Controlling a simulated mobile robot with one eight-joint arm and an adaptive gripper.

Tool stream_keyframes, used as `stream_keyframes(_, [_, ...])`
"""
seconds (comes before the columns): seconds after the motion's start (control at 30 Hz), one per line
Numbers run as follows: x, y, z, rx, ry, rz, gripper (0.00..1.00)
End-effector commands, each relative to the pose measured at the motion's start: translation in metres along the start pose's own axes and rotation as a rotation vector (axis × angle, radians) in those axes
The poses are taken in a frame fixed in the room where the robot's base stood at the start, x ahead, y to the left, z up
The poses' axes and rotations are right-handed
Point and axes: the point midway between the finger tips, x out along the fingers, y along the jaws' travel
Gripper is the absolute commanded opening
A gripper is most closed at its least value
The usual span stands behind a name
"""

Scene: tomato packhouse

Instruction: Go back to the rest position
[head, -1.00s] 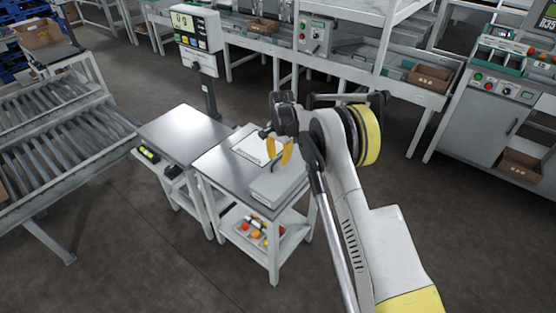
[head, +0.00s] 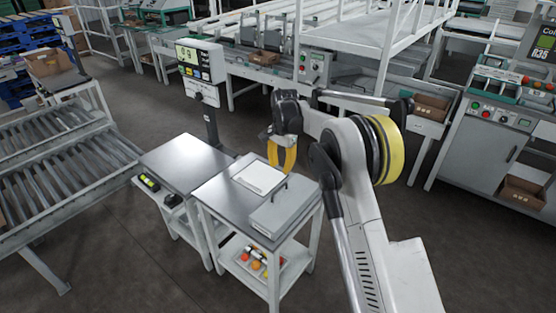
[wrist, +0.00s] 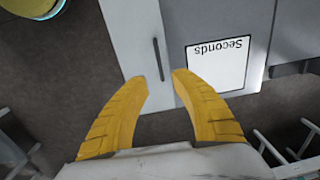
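My gripper (head: 282,165) hangs over the far part of the cart top with its yellow fingers pointing down. In the wrist view its two fingers (wrist: 160,76) are apart with nothing between them. A grey flat lid or box (head: 286,210) with a thin dark handle lies at the cart top's front right. The handle (wrist: 158,60) shows beyond the fingertips in the wrist view, apart from them. A white card (head: 260,178) lies beside it; in the wrist view the card (wrist: 216,66) reads "Seconds".
The metal cart (head: 215,196) holds a tray of tomatoes on its lower shelf. A weighing scale (head: 178,160) with a display post stands left of it. A roller conveyor (head: 60,185) lies farther left. Sorting benches and a control cabinet (head: 480,150) stand behind and right.

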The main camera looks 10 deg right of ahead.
Motion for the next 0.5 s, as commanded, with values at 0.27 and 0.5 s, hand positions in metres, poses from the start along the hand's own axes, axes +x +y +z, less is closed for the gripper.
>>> stream_keyframes(0.27, [-0.028,0.009,0.004,-0.032,0.018,-0.018,0.3])
stream_keyframes(0.5, [-0.125,0.059,0.031,-0.178,0.102,-0.086,0.3])
